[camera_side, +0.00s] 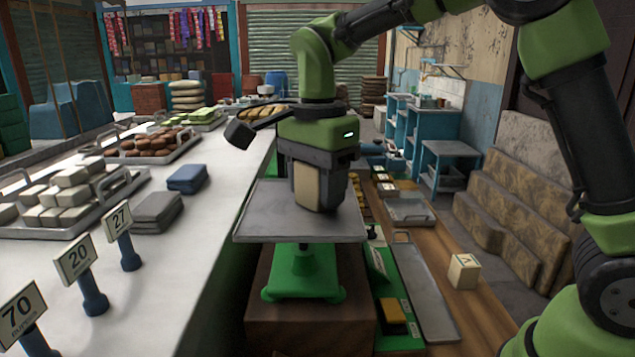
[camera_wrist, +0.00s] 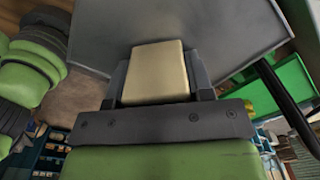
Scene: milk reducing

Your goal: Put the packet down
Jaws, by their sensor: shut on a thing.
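My gripper (camera_side: 320,185) is shut on a cream-coloured packet (camera_side: 306,184). The gripper points down over the grey metal pan (camera_side: 262,212) of a green scale (camera_side: 302,272). In the side view the packet is low over the pan, between the dark fingers. I cannot tell whether its lower end touches the pan. In the wrist view the packet (camera_wrist: 158,72) sits between the two fingers, with the grey pan (camera_wrist: 225,32) behind it. Part of the packet is hidden by the fingers.
A white counter (camera_side: 185,245) runs along the left, with trays of white blocks (camera_side: 68,195) and brown items (camera_side: 150,145), folded grey cloths (camera_side: 157,210) and price signs (camera_side: 75,258). A small cream box (camera_side: 463,271) sits on the wooden shelf at right. The pan's left part is bare.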

